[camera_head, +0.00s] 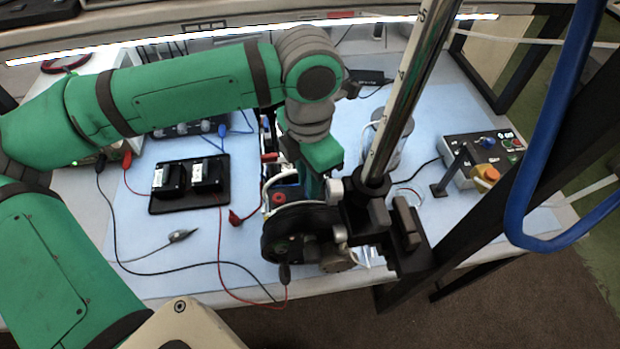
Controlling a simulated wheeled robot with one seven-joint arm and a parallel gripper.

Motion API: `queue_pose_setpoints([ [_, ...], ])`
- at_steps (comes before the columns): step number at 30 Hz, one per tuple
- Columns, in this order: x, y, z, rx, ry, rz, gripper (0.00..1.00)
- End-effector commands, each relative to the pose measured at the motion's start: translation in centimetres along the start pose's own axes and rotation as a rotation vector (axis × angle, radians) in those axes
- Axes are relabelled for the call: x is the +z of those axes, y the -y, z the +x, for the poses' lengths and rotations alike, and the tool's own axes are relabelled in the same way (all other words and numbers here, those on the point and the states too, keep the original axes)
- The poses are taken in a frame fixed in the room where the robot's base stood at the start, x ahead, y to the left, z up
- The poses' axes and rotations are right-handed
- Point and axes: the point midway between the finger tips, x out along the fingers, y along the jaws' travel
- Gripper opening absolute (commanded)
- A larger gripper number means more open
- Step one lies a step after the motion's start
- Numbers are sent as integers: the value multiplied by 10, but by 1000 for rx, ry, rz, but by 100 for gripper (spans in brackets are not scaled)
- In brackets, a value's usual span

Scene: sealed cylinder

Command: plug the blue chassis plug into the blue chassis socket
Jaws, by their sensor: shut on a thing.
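My gripper (313,183) hangs down from my green arm over the middle of the bench. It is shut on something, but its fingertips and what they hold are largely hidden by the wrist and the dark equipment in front. I cannot make out the blue chassis plug with certainty. A small patch of blue (287,180) shows just left of my gripper, among white and red parts; I cannot tell whether it belongs to the plug or the socket. The blue chassis socket is not clearly visible.
A dark round assembly (297,232) and a slanted metal post (407,95) stand close in front and right of my gripper. A black tray (216,208), loose cables and a control box (484,150) lie on the blue bench mat (195,265).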

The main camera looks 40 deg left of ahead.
Motion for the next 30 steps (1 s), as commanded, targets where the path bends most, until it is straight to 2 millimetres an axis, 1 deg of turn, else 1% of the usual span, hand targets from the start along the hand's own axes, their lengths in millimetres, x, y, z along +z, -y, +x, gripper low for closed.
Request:
queue_pose_setpoints([
  [26,0,0,12,0,0,0,0],
  [27,0,0,12,1,0,0,26],
  [28,0,0,12,0,0,0,33],
  [29,0,0,12,0,0,0,38],
  [30,0,0,12,0,0,0,38],
])
